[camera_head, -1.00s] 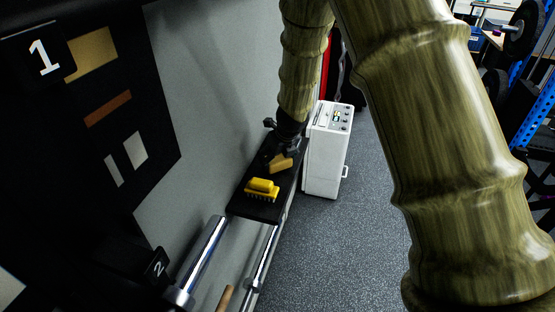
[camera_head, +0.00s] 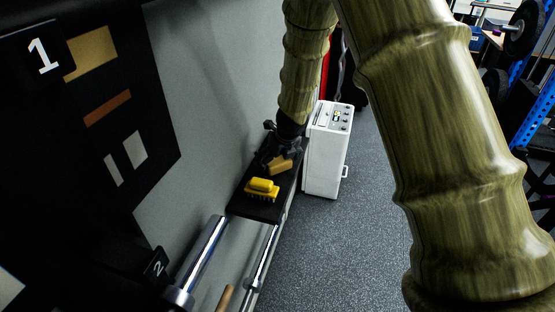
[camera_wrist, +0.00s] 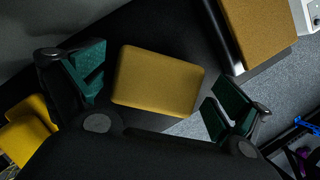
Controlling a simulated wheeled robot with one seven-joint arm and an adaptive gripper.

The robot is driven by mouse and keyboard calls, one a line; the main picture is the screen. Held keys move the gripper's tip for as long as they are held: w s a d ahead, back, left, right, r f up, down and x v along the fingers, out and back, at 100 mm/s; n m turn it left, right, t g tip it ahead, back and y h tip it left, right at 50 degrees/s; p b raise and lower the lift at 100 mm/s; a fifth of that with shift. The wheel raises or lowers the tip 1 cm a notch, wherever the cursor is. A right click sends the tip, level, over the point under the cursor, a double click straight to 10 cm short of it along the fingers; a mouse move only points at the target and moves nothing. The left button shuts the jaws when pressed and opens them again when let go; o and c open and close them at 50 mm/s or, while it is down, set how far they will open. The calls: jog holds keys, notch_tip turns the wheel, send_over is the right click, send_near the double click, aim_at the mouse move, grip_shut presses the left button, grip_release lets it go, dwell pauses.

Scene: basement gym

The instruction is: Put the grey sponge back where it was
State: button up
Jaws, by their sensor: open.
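I see no grey sponge; the sponge-like blocks in view look yellow-tan. One tan block (camera_head: 280,165) is at the far part of the black shelf (camera_head: 240,206), right by my gripper (camera_head: 283,152). In the wrist view this block (camera_wrist: 157,82) lies between the two green-padded fingers of my gripper (camera_wrist: 158,90), with a small gap on each side. The gripper is open. I cannot tell whether the block's lower edge overhangs the shelf. A second, larger tan block (camera_wrist: 262,28) is at the upper right of the wrist view, apart from the fingers.
A white cabinet (camera_head: 326,150) is just beyond the shelf, to the right. A grey wall (camera_head: 205,100) runs along the left. A metal bar (camera_head: 204,255) is in front. The floor (camera_head: 330,250) right of the shelf is clear.

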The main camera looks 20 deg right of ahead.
jog(key=v, duration=1.2)
jog(key=shift+r, duration=0.15)
